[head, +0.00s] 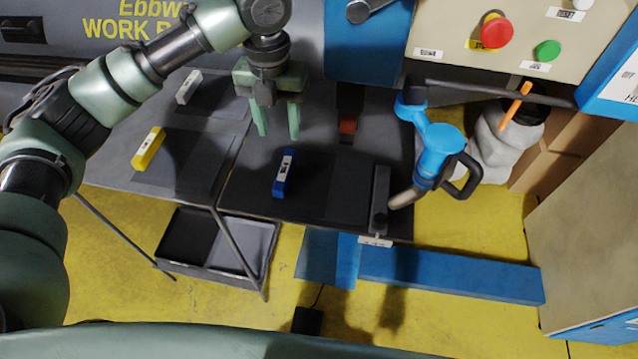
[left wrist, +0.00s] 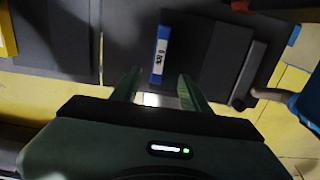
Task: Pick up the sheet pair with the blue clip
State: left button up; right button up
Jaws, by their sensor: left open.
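A blue clip (head: 283,174) with a white label sits at the left edge of a dark sheet pair (head: 330,185) lying flat on the dark table. My left gripper (head: 277,133) is open and empty, its fingers pointing down above the table, behind the blue clip in the head view. In the left wrist view the blue clip (left wrist: 160,54) lies beyond and between the two open fingers (left wrist: 157,88), apart from them. The dark sheets (left wrist: 209,57) extend to its right. My right gripper is not in view.
A yellow clip (head: 148,149) and a white clip (head: 188,87) hold other dark sheets on the left. A blue tool with a black handle (head: 437,150) stands at the table's right. A tray (head: 217,247) is below. A control panel (head: 540,30) rises at the back right.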

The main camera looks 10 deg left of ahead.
aim_at(284, 168)
pick_arm(q)
jog(key=shift+o, duration=0.4)
notch_tip(284, 168, down, 12)
jog(key=p, duration=0.8)
jog(key=shift+r+p, duration=0.1)
jog(key=shift+p, duration=0.3)
jog(key=shift+f, duration=0.25)
grip_shut()
